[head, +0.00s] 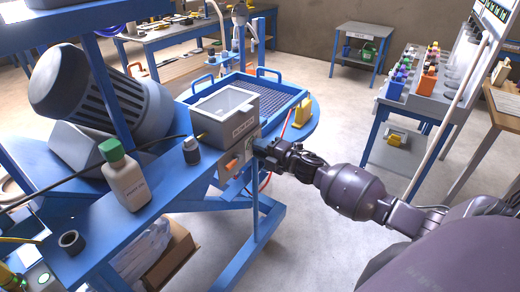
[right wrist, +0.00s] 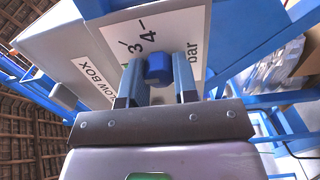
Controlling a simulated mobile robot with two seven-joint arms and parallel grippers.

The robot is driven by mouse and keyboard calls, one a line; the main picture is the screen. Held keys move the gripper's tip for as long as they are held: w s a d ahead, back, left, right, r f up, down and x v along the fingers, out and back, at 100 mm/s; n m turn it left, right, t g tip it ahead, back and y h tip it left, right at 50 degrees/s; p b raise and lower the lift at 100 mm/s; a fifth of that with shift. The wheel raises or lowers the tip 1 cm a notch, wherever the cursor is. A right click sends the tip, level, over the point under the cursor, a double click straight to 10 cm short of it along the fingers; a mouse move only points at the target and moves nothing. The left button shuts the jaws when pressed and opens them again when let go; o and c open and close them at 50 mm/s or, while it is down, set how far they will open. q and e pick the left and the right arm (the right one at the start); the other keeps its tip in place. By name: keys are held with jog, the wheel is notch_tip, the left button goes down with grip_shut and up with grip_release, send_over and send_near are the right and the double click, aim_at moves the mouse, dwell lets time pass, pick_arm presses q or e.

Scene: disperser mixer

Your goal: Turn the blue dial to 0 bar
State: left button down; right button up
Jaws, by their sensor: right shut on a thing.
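The blue dial (right wrist: 159,68) is on a white scale plate (right wrist: 200,30) in the right wrist view. The marks "3", "4" and "bar" are readable; the dial's pointer and the 0 mark cannot be made out. My right gripper (right wrist: 158,74) is shut on the dial, one finger on each side. In the head view my right gripper (head: 258,148) reaches from the right to the front panel of the grey box (head: 225,125), and it hides the dial. My left gripper is not in view.
An orange handle (head: 232,165) sits on the panel beside my gripper. A blue-rimmed tray (head: 270,90) lies behind the box. Floor to the right is open.

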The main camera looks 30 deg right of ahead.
jog(key=shift+n, duration=0.3)
jog(key=o, duration=0.9)
jog(key=shift+s, duration=0.1)
jog(key=v, duration=1)
jog(key=shift+s+d, duration=0.15)
jog(key=shift+s, duration=0.2)
